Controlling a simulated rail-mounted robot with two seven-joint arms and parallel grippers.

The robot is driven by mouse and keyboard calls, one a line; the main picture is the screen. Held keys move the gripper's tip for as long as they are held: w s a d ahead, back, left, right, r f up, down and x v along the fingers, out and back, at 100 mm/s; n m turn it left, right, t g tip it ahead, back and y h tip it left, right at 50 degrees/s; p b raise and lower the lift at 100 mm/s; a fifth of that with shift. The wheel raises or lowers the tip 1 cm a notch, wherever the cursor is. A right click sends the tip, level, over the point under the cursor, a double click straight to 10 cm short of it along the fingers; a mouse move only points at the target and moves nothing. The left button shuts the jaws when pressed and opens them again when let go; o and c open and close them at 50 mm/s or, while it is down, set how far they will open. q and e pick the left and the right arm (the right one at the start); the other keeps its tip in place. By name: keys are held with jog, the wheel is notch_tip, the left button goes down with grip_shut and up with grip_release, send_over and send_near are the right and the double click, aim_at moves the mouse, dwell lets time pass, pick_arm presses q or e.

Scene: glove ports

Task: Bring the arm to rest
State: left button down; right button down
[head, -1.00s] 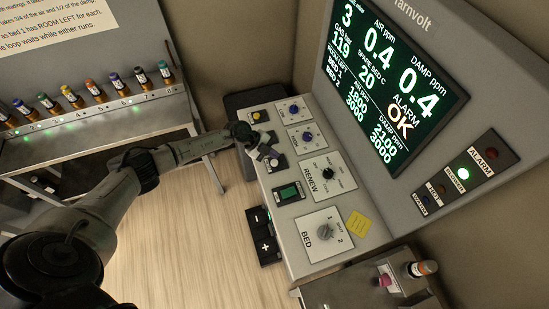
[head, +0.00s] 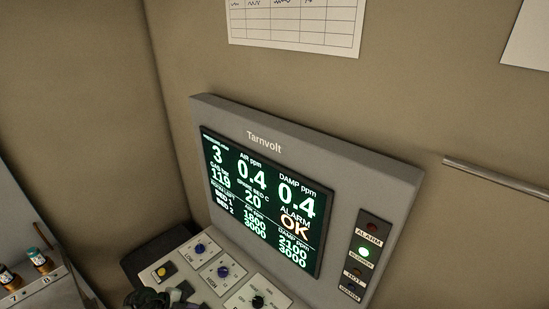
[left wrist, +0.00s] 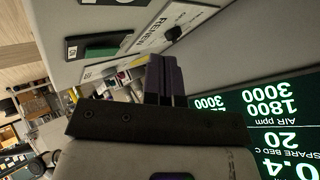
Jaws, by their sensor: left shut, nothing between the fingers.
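My left gripper (left wrist: 162,75) shows in the left wrist view with its two dark fingers together, shut and empty. It is over the sloped control panel (left wrist: 205,50), with the screen to its right in that view. In the head view only a dark part of my left arm shows at the bottom edge, in front of the panel's knobs. Whether the fingers touch the panel I cannot tell. My right gripper is in neither view.
The Tarnvolt monitor (head: 390,180) stands behind the panel; its screen (head: 262,200) reads ALARM OK. A green lamp (head: 364,252) is lit beside it. A yellow button (head: 161,270) and blue knobs (head: 200,248) are close to the arm. Small bottles (head: 38,259) stand at lower left.

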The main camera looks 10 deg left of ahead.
pick_arm(q)
jog(key=shift+m, duration=0.3)
jog(key=w+a+r+t+y, duration=0.3)
jog(key=w+r+t+y, duration=0.1)
jog(key=w+r+t, duration=0.55)
notch_tip(320, 180, up, 14)
jog(key=s+r+n+t+y, duration=0.1)
jog(key=s+n+y, duration=0.2)
jog(key=n+y, duration=0.85)
jog(key=s+d+f+n+g+h+p, duration=0.2)
jog(key=s+d+n+g+h, duration=0.15)
jog(key=s+d, duration=0.55)
jog(key=s+d+f+n+g+h+p, duration=0.2)
jog(key=s+d+g+h, duration=0.25)
jog(key=s, duration=0.85)
jog(key=s+d+f+n+g+p, duration=0.1)
jog(key=s+f+g, duration=0.1)
jog(key=s, duration=0.6)
jog(key=s+d+f+g+p, duration=0.1)
jog(key=s+f, duration=0.3)
jog(key=s, duration=0.5)
jog(key=shift+s+d+f+n+g+p, duration=0.15)
jog(key=shift+f+n+g+p, duration=0.25)
jog(key=shift+g+p, duration=0.25)
